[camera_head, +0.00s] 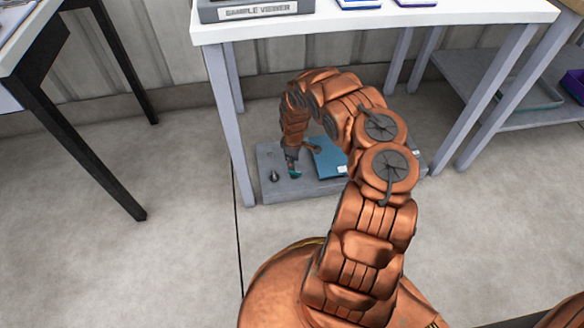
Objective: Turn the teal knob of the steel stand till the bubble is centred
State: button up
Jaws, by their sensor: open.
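A low grey base (325,187), which appears to be the steel stand, lies on the floor under the white table. A small teal piece (296,174), likely the teal knob, shows near its left part. My gripper (292,164) points down from the bent copper arm, right over the teal piece. It is open; at this size I cannot tell whether its fingers are around the knob or only above it. A small dark round part (274,176) sits on the base to the left. No bubble can be made out. My arm hides part of the base.
A blue panel (328,158) stands on the base, right of my gripper. The white table (400,20) is above, with grey legs (223,110) on both sides. A black-legged table (60,110) is at left, a grey shelf (470,80) at right. The left floor is clear.

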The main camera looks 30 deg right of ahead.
aim_at(295, 173)
jog(key=f+b, duration=0.1)
jog(key=f, duration=0.1)
jog(key=f+b, duration=0.1)
jog(key=f, duration=0.3)
jog(key=shift+s+d+f+b, duration=0.2)
jog(key=shift+d+f+b, duration=0.05)
jog(key=shift+d+b, duration=0.15)
jog(key=shift+a, duration=0.1)
grip_shut()
